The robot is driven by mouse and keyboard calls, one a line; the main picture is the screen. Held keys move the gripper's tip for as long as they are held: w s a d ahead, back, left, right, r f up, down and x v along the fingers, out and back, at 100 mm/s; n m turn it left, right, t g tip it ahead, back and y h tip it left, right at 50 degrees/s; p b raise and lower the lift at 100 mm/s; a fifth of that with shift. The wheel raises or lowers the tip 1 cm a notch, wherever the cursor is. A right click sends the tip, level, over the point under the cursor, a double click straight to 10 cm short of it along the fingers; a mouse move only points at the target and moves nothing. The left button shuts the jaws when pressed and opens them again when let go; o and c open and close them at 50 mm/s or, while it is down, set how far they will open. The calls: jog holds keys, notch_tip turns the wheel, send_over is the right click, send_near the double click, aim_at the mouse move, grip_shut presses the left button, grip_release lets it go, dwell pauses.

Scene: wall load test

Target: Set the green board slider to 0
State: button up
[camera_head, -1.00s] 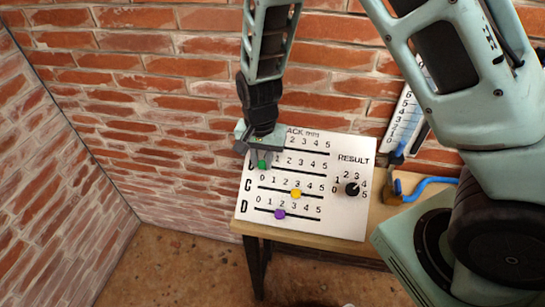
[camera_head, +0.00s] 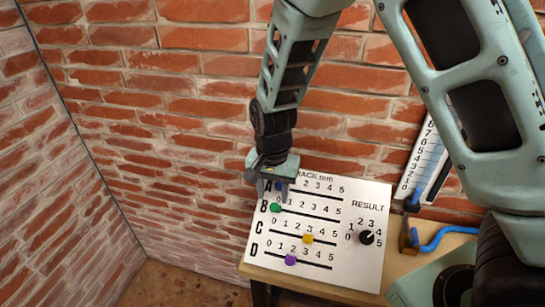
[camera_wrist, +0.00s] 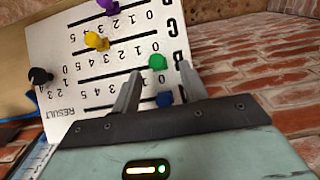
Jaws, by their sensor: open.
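The green slider knob (camera_head: 275,208) sits at the left end of track B on the white board (camera_head: 340,270), left of the 1. My gripper (camera_head: 272,190) is open just above the green knob in the head view, in front of the left end of track A. The blue knob (camera_head: 280,187) of track A is partly covered by the fingers; in the wrist view it (camera_wrist: 164,99) shows between them.
The yellow knob (camera_head: 308,238) is on track C near 3, the purple knob (camera_head: 290,260) on track D near 2. A black RESULT dial (camera_head: 366,237) is on the board's right. A blue-handled tool (camera_head: 445,236) and a ruled scale (camera_head: 420,170) stand farther right. Brick walls are behind and left.

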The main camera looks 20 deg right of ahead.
aim_at(272, 206)
notch_tip(272, 206, up, 14)
jog(key=b, duration=0.1)
jog(key=shift+f, duration=0.15)
jog(key=shift+s, duration=0.1)
jog(key=s+a+f+n+b, duration=0.1)
jog(key=s+f+n, duration=0.1)
jog(key=s+n, duration=0.5)
jog(key=s+a+f+n+b, duration=0.1)
jog(key=s+a+f+n, duration=0.1)
jog(key=s+n, duration=0.6)
jog(key=s, duration=0.7)
jog(key=shift+s+a+y+b, duration=0.3)
dwell(1.7)
